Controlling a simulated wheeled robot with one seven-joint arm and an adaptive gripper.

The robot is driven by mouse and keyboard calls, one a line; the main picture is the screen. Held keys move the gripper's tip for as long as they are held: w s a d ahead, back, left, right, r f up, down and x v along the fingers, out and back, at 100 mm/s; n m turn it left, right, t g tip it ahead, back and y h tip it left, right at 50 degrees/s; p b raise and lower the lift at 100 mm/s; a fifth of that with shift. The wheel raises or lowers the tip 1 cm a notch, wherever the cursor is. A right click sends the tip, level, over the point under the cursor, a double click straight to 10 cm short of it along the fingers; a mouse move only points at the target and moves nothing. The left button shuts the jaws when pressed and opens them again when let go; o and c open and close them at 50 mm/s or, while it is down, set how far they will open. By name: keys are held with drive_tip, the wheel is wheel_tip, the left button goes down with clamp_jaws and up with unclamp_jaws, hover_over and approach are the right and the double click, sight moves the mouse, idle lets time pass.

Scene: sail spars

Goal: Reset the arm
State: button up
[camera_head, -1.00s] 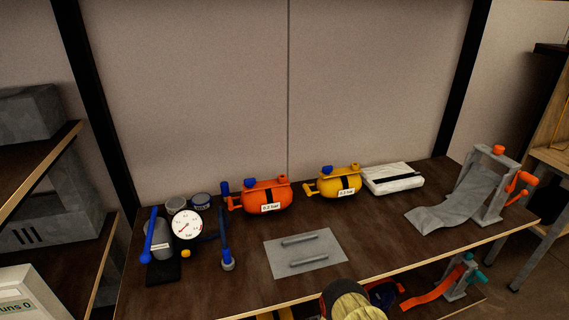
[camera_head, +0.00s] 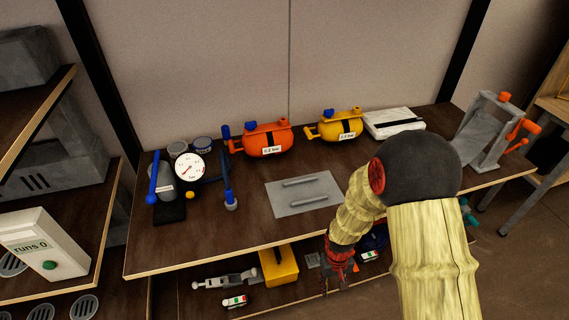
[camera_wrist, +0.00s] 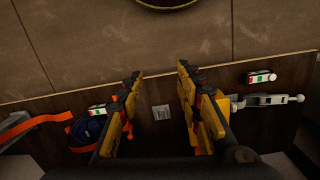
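My arm, in pale yellow sleeving with a dark elbow, comes up from the bottom right in the head view. My gripper (camera_head: 340,268) points down in front of the table's front edge, over the lower shelf. In the wrist view my gripper (camera_wrist: 158,82) has its two yellow-and-black fingers spread apart with nothing between them. Beyond the gap, a small grey square plate (camera_wrist: 162,112) lies on the lower shelf. The arm hides part of the right side of the table and some of the lower shelf.
The table (camera_head: 225,235) holds a pressure gauge (camera_head: 190,167), an orange pump (camera_head: 266,140), a yellow pump (camera_head: 340,125), a grey plate with two bars (camera_head: 304,194) and a grey stand (camera_head: 487,132). Below are a yellow box (camera_head: 279,266) and a grey tool (camera_wrist: 265,100). A "runs 0" box (camera_head: 42,246) stands left.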

drive_tip(key=s+d+r+t, duration=0.1)
drive_tip(key=s+r, duration=0.3)
drive_tip(key=r, duration=1)
drive_tip(key=s+d+r+m+t+p, duration=0.1)
drive_tip(key=s+r+t, duration=0.2)
drive_tip(key=r, duration=1.1)
drive_tip(key=s+d+r+t+p, duration=0.1)
drive_tip(key=s+r, duration=0.4)
drive_tip(key=r, duration=0.9)
drive_tip(key=shift+s+r+t+y, duration=0.3)
drive_tip(key=shift+r+t, duration=0.1)
drive_tip(key=shift+t, duration=0.3)
